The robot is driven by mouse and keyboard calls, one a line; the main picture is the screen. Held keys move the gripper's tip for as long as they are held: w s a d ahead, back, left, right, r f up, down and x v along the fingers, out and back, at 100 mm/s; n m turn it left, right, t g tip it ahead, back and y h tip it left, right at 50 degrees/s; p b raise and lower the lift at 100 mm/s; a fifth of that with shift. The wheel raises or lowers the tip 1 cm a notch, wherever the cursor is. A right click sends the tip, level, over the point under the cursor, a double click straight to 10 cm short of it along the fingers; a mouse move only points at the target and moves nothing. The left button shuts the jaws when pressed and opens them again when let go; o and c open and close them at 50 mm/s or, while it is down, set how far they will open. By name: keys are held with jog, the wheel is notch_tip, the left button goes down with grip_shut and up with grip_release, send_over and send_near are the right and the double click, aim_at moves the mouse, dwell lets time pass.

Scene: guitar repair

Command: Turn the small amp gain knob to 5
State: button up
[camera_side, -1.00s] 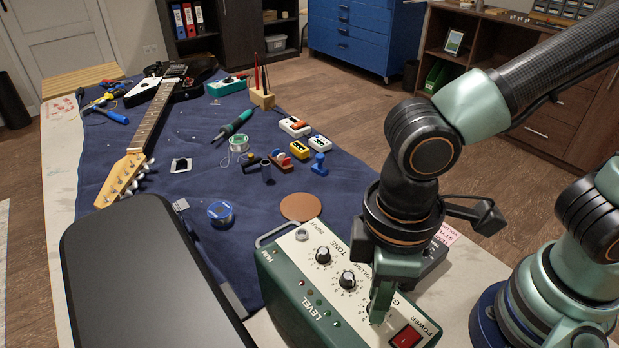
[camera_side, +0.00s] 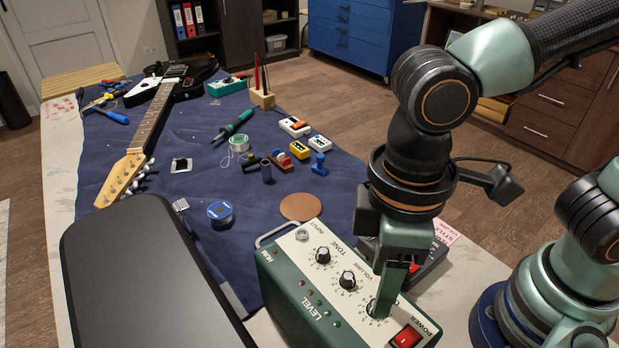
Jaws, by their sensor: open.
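The small green amp (camera_side: 284,298) stands at the front of the bench with a cream control panel on top. Its tone knob (camera_side: 322,255) and volume knob (camera_side: 347,280) are black with light caps. My gripper (camera_side: 384,308) points down at the gain position, between the volume knob and the red power switch (camera_side: 406,337). It is open, with its fingertips low at the panel. I cannot tell whether they touch the knob.
A black case (camera_side: 150,280) lies left of the amp.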

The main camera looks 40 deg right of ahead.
notch_tip(320, 180, up, 8)
jog(key=shift+r, duration=0.15)
jog(key=shift+w, duration=0.1)
jog(key=w+d+f+m+t, duration=0.1)
jog(key=w+d+m, duration=0.3)
jog(key=d, duration=0.7)
jog(key=w+d+f+m+t, duration=0.1)
jog(key=w+d+m+t, duration=0.3)
jog(key=w+d, duration=0.5)
jog(key=d+m, duration=0.1)
jog(key=d, duration=0.1)
jog(key=shift+d+f+t, duration=0.25)
jog(key=shift+d+t, duration=0.05)
jog(key=shift+d, duration=0.05)
jog(key=shift+a, duration=0.1)
